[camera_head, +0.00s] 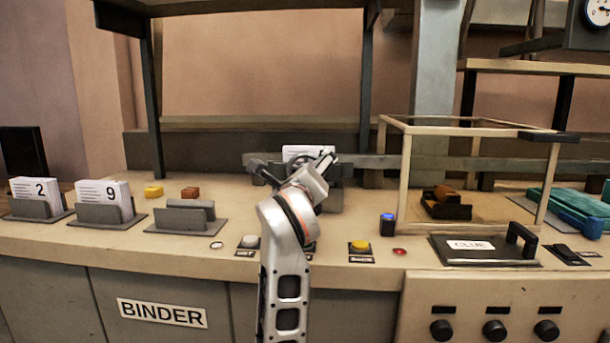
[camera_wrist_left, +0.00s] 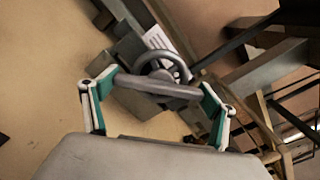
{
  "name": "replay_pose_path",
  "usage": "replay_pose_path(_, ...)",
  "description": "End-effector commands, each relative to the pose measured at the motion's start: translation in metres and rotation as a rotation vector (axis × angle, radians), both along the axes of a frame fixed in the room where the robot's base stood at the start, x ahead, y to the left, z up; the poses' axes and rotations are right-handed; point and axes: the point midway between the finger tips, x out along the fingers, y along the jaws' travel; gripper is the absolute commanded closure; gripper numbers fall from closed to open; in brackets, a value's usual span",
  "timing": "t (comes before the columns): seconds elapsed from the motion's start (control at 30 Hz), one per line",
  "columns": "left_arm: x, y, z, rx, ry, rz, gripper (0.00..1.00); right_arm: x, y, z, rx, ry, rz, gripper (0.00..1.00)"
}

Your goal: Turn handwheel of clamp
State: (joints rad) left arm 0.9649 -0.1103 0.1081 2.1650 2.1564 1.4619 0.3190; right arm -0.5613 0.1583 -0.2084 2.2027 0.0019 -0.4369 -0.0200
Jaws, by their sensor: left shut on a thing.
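The clamp (camera_head: 334,172) stands at the back middle of the bench, partly hidden behind my left gripper. My left gripper (camera_head: 293,166) reaches up from the bottom middle. In the left wrist view its green-padded fingers (camera_wrist_left: 158,88) are spread wide and shut on the two ends of a grey bar across the front of the handwheel. White paper sheets (camera_head: 306,151) stand in the clamp behind the wheel. My right gripper is not seen.
Card holders numbered 2 (camera_head: 36,208) and 9 (camera_head: 105,214), and an empty holder (camera_head: 186,216), stand at left. Buttons (camera_head: 360,246) line the front edge.

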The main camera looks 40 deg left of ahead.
Motion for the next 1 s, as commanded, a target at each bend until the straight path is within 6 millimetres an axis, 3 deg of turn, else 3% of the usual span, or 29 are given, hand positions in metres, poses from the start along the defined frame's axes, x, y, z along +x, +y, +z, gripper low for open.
replay_pose_path(0.1,0.000,0.000,0.000,-0.007,-0.002,-0.002,0.36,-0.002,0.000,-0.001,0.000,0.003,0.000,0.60)
replay_pose_path(0.13,0.000,0.000,0.000,-0.007,-0.002,-0.003,0.12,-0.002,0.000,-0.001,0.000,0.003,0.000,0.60)
replay_pose_path(0.2,0.000,0.000,0.000,-0.006,-0.002,-0.002,0.00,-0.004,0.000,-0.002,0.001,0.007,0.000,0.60)
replay_pose_path(0.57,-0.006,-0.004,0.000,-0.001,-0.002,-0.001,0.00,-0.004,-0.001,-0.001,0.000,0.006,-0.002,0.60)
replay_pose_path(1.0,-0.075,-0.047,0.000,-0.006,-0.002,-0.003,0.00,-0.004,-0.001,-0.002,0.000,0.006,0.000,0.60)
